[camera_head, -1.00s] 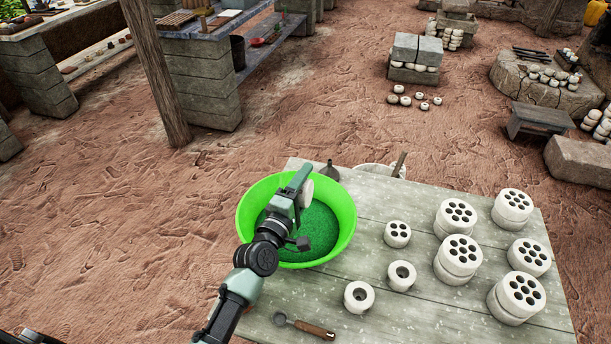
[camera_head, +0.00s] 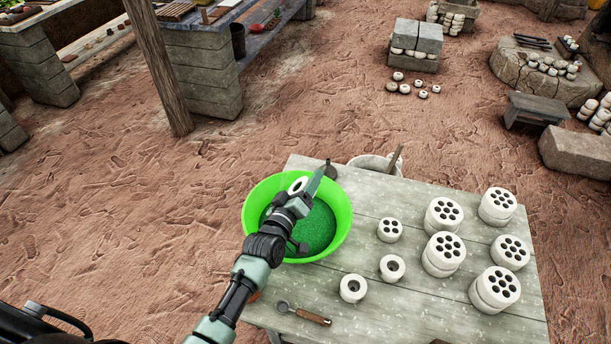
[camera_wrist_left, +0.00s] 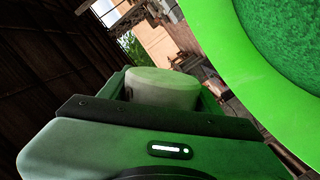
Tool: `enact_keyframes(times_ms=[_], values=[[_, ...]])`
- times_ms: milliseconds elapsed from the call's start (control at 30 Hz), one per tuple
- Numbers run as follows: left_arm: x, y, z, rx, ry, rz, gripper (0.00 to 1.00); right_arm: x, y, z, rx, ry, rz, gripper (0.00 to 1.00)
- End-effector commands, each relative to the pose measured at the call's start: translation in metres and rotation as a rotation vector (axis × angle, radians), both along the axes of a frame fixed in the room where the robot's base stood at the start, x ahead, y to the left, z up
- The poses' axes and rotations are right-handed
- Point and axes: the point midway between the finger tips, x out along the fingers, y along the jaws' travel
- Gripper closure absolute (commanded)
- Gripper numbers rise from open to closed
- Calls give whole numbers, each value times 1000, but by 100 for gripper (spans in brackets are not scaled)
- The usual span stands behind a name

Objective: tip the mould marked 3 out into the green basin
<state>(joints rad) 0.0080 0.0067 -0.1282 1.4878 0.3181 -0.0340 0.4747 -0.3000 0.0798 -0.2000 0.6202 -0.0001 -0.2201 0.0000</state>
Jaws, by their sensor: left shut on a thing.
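The green basin (camera_head: 257,209) stands at the left end of the table, with a speckled darker green inside. My left gripper (camera_head: 306,188) is over the far part of the basin, shut on a small pale mould (camera_head: 297,186). The mould's holed face shows in the head view. In the left wrist view the mould (camera_wrist_left: 165,88) sits between the fingers, beside the bright green basin rim (camera_wrist_left: 245,80). I cannot read a mark 3 on it, nor see whether anything comes out. My right gripper is not in view.
On the grey wooden table (camera_head: 390,310) stand two small single-hole moulds (camera_head: 353,288) and several multi-hole ones (camera_head: 444,252) to the right. A ladle with a wooden handle (camera_head: 312,317) lies near the front. A pale bucket (camera_head: 372,163) stands behind the table.

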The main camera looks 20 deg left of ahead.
Motion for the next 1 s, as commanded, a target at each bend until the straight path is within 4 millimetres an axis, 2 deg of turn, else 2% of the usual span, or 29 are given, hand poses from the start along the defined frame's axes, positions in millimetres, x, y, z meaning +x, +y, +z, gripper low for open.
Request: enact_keyframes(times_ms=[167,267,500,600,700,1000], values=[[0,0,4,68,-5,0,89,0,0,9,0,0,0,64],[0,-1,9,173,-7,1,89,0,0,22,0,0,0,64],[0,-2,15,588,-19,2,89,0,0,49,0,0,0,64],[0,-1,14,730,-25,1,89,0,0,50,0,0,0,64],[0,0,13,782,-26,1,89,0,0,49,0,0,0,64],[0,0,13,780,-27,0,89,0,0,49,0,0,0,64]])
